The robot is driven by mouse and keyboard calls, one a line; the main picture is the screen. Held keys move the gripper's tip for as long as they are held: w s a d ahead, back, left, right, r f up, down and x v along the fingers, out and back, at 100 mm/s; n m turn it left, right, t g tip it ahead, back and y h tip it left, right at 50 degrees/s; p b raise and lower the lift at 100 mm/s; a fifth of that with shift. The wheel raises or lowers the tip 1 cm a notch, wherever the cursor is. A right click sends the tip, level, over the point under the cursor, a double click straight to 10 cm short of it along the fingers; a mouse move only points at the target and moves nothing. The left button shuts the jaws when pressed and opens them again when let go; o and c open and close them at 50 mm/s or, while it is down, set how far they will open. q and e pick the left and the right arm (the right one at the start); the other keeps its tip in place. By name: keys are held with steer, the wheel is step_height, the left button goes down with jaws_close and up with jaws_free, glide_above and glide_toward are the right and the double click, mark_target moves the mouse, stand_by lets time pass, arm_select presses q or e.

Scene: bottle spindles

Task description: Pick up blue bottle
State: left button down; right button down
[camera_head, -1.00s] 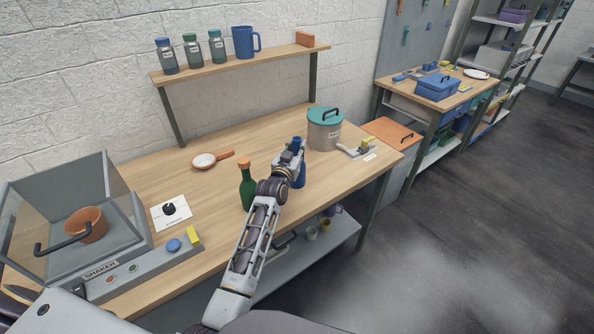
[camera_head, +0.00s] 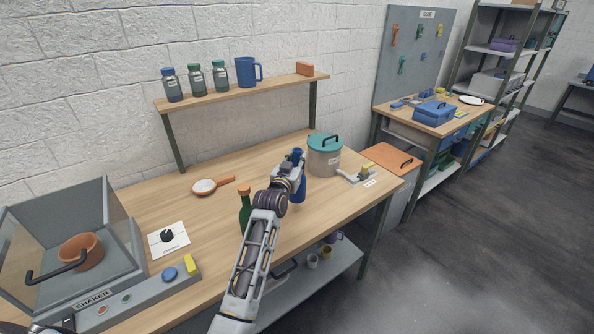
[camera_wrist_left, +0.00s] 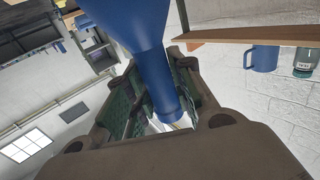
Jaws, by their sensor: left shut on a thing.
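The blue bottle (camera_head: 301,190) stands upright at the workbench's right part, partly hidden behind my left gripper (camera_head: 297,160). In the left wrist view the blue bottle (camera_wrist_left: 140,40) runs between the two fingers of my left gripper (camera_wrist_left: 155,105), which is shut on its neck. I cannot tell whether the bottle's base touches the bench. My right gripper is not in view.
A green bottle (camera_head: 245,207) with an orange cap stands just left of my left arm. A grey pot with a teal lid (camera_head: 324,157) is close behind the blue bottle. A shaker box (camera_head: 75,240) fills the bench's left end.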

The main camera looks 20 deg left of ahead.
mark_target(296, 152)
arm_select(q)
steer(key=shift+r, duration=2)
